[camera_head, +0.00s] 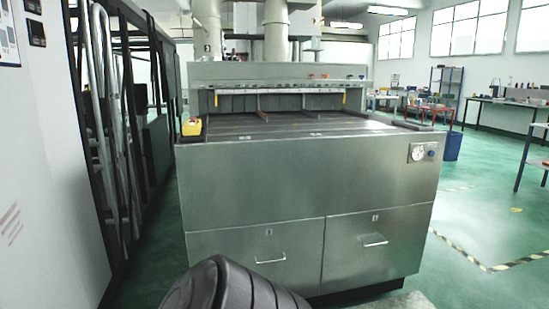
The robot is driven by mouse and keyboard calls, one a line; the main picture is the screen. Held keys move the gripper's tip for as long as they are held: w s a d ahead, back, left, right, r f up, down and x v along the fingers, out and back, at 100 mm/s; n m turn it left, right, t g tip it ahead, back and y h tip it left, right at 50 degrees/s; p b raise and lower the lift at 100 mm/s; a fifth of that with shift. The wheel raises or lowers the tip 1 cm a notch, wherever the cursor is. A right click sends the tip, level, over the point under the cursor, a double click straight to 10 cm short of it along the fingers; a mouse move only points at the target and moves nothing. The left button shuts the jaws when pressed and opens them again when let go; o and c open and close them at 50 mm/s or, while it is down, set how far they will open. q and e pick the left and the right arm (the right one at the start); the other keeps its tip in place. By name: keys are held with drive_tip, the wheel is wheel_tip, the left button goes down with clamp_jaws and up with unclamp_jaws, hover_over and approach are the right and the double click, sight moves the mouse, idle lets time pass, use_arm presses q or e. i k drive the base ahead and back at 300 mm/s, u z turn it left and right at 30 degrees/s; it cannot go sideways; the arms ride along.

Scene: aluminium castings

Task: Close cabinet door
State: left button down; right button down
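A large stainless-steel machine (300,160) stands ahead of me. Its lower front has two cabinet doors side by side: a left door (225,252) and a right door (360,262), each with a small bar handle. Both look flush with the front, with no visible gap. The bottom of the left door is partly hidden by a dark ribbed shape at the bottom edge, which seems to be part of my arm. Neither gripper is in view.
A white cabinet (45,150) with small dark displays stands close on the left, beside a dark framed structure (125,110). Green floor (480,215) with striped tape is open at right; a blue bin (452,146) stands farther back.

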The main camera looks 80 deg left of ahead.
sight(39, 269)
drive_tip(key=u, duration=4.1)
drive_tip(key=k, duration=0.4)
drive_tip(key=u, duration=0.9)
drive_tip(key=i, duration=1.1)
drive_tip(key=z, duration=0.75)
